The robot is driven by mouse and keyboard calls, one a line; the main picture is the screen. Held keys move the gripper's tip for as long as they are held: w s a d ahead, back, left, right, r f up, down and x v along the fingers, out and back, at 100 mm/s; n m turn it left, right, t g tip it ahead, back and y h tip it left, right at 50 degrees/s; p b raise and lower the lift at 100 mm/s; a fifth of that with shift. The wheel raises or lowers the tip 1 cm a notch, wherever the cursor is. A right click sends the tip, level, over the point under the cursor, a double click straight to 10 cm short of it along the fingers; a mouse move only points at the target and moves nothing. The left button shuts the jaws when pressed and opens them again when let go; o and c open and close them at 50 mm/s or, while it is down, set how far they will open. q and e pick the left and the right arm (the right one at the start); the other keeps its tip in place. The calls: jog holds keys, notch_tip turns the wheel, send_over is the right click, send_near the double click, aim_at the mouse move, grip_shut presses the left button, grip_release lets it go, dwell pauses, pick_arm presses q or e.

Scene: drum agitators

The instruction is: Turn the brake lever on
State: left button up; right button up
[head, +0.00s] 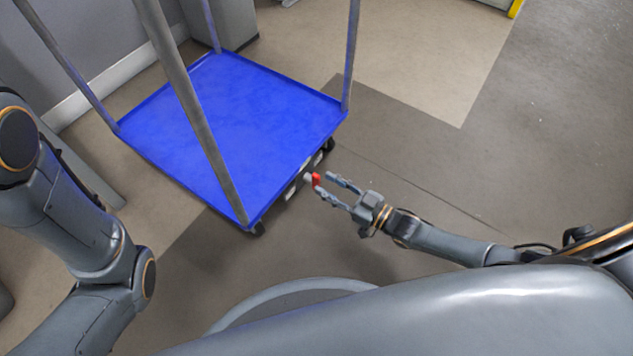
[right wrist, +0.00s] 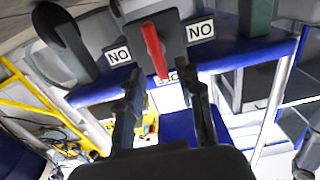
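The red brake lever (head: 316,180) sits at the near right edge of the blue cart (head: 262,103). In the right wrist view the lever (right wrist: 154,50) is a narrow red bar on a dark grey mount (right wrist: 172,35), slightly tilted, between two white labels. My right gripper (head: 325,183) is open, its fingertips close to the lever, one on each side in the head view. In the right wrist view its fingers (right wrist: 165,92) are apart and the lever shows just beyond them, left of the middle of the gap. Contact cannot be told. My left gripper is out of view.
The cart has several grey upright posts (head: 196,110) at its corners and dark wheels underneath. A grey cabinet (head: 222,20) stands behind the cart. The floor (head: 420,130) to the right is clear.

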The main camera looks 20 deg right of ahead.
aim_at(320, 181)
jog(key=shift+b+x, duration=0.65)
jog(key=shift+x, duration=1.55)
jog(key=shift+c, duration=0.4)
grip_shut()
